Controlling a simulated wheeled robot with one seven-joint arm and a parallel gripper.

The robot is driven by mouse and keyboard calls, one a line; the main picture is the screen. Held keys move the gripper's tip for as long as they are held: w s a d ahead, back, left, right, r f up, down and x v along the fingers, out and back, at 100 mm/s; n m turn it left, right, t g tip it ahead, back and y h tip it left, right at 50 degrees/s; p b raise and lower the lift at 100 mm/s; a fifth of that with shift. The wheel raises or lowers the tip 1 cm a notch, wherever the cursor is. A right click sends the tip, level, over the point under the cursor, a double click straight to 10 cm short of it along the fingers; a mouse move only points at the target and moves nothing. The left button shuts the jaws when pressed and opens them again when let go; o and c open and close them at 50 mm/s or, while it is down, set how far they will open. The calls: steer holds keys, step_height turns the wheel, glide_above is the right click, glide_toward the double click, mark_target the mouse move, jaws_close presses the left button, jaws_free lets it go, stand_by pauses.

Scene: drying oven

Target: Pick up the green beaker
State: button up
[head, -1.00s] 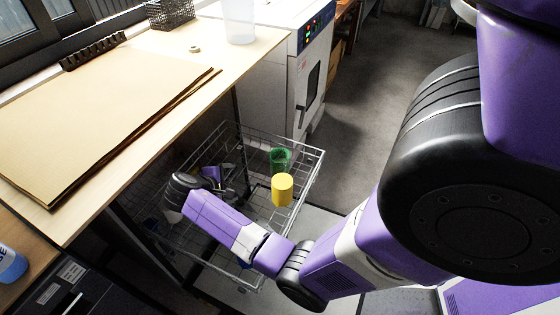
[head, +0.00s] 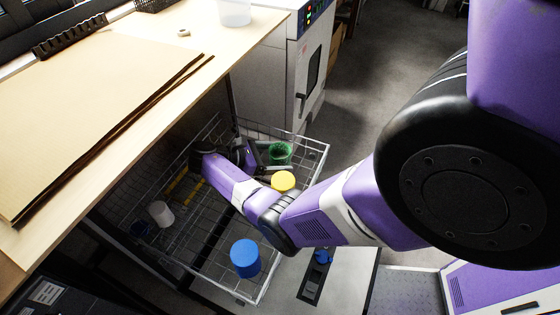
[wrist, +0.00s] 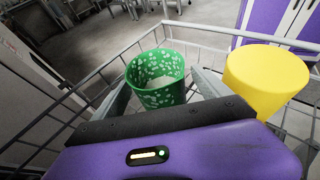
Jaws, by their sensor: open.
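The green beaker (head: 280,153) stands upright in the far right part of the wire basket. In the wrist view the patterned green beaker (wrist: 156,79) is open at the top, with something pale inside. My gripper (head: 265,156) is open and low in the basket, just left of the beaker in the head view. In the wrist view its two fingers reach along either side of the beaker, which stands between them. Contact cannot be made out. The fingers' lower parts are hidden behind the gripper body.
A yellow cylinder (head: 283,181) stands close beside the green beaker, just right of the right finger in the wrist view (wrist: 266,82). The wire basket (head: 325,163) has raised rims. A blue cylinder (head: 245,258) and a white one (head: 161,213) are nearer. A wooden tabletop (head: 222,58) overhangs the left.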

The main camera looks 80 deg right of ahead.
steer(key=x, duration=0.4)
steer(key=shift+w+f, duration=0.15)
steer(key=shift+f, duration=0.1)
steer(key=c, duration=1.7)
steer(key=shift+o, duration=0.2)
steer(key=shift+r, duration=0.15)
